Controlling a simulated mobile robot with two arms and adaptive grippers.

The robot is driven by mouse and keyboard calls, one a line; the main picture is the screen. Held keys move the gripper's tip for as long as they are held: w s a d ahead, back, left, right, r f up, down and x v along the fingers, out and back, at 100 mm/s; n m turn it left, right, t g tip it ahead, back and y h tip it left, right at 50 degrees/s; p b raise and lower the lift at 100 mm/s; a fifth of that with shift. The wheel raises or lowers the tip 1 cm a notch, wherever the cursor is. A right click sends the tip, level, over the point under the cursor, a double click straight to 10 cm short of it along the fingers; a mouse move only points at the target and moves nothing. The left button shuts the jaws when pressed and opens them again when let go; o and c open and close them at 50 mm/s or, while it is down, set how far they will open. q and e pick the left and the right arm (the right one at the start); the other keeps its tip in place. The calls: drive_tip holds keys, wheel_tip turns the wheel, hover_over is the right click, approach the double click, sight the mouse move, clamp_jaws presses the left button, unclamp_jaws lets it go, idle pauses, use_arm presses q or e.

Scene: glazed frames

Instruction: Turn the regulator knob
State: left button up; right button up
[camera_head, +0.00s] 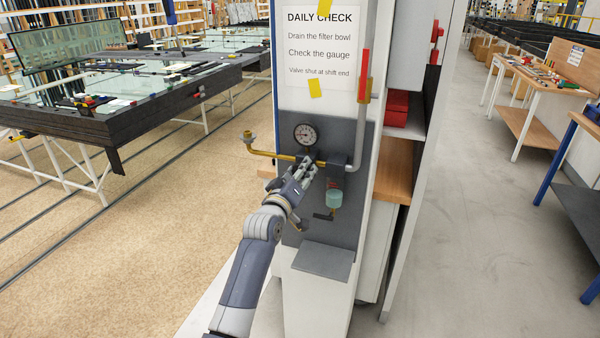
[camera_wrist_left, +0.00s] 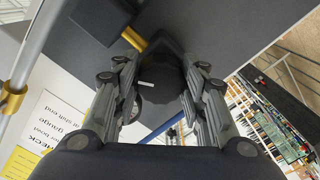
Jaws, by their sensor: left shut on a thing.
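The regulator is on a dark grey panel (camera_head: 352,140) on a white post, below a round pressure gauge (camera_head: 305,134). Its dark round knob (camera_wrist_left: 163,85), with a small white mark, sits between the fingers in the left wrist view. My left gripper (camera_head: 309,168) reaches up to the regulator from below left, and its fingers (camera_wrist_left: 160,78) are shut on the knob's two sides. In the head view the fingers mostly hide the knob. A greenish filter bowl (camera_head: 334,198) hangs just right of the gripper. My right gripper is not in view.
A brass pipe (camera_head: 270,153) runs left from the regulator. A vertical pipe with a red handle (camera_head: 364,75) rises at the right. A small grey ledge (camera_head: 322,262) sticks out below. A daily check sign (camera_head: 320,50) hangs above.

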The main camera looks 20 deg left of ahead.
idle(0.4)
use_arm(q)
drive_tip(key=o, duration=1.1)
drive_tip(key=shift+w, duration=0.1)
drive_tip(key=s, duration=1.2)
drive_tip(key=shift+a, duration=0.2)
